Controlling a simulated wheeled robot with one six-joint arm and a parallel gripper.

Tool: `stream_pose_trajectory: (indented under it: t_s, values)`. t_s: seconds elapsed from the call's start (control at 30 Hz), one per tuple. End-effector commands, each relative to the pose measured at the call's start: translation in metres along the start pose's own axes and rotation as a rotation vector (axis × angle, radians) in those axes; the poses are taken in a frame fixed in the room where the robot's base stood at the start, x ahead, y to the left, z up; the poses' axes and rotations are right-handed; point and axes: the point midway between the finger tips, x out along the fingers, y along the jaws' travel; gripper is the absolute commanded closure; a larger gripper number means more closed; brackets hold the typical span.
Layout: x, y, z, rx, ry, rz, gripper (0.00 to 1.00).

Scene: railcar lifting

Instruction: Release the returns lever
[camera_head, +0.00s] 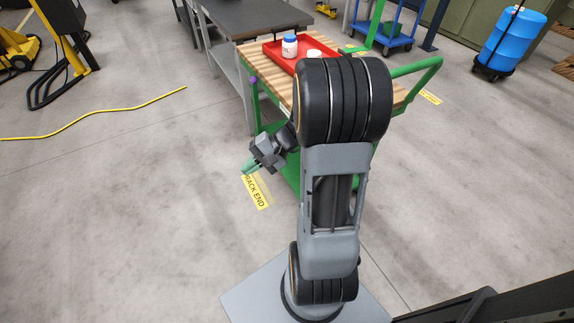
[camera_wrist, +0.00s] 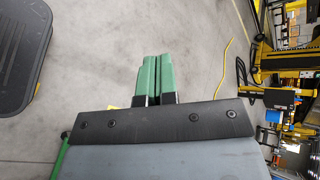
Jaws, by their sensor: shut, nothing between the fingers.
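My gripper (camera_head: 250,168) shows left of my arm in the head view, low in front of the green cart and above the floor. In the wrist view its two green fingers (camera_wrist: 154,78) lie side by side, shut with nothing between them. I cannot make out a returns lever for certain in either view. The gripper touches nothing that I can see.
A green cart (camera_head: 419,70) with a wooden top carries a red tray (camera_head: 271,51) and a white bottle with a blue cap (camera_head: 289,46). A yellow cable (camera_head: 100,113) lies on the floor at left. A blue drum (camera_head: 513,38) stands far right. The left floor is mostly clear.

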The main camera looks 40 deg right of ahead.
Motion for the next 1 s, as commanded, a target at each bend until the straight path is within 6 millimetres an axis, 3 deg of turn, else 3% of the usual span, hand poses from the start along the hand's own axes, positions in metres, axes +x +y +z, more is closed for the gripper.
stream_pose_trajectory:
  t_s: [0.03, 0.2, 0.3, 0.4, 0.5, 0.63, 1.0]
  values:
    - [0.007, 0.033, -0.040, 0.078, 0.023, -0.148, 1.00]
    - [-0.022, 0.096, -0.133, 0.221, 0.193, -0.620, 1.00]
    - [-0.044, 0.141, -0.174, 0.266, 0.327, -0.832, 1.00]
    - [-0.064, 0.183, -0.202, 0.294, 0.457, -0.988, 1.00]
    - [-0.079, 0.217, -0.219, 0.310, 0.561, -1.092, 1.00]
    - [-0.090, 0.243, -0.229, 0.320, 0.647, -1.165, 1.00]
    - [-0.096, 0.252, -0.231, 0.323, 0.683, -1.192, 1.00]
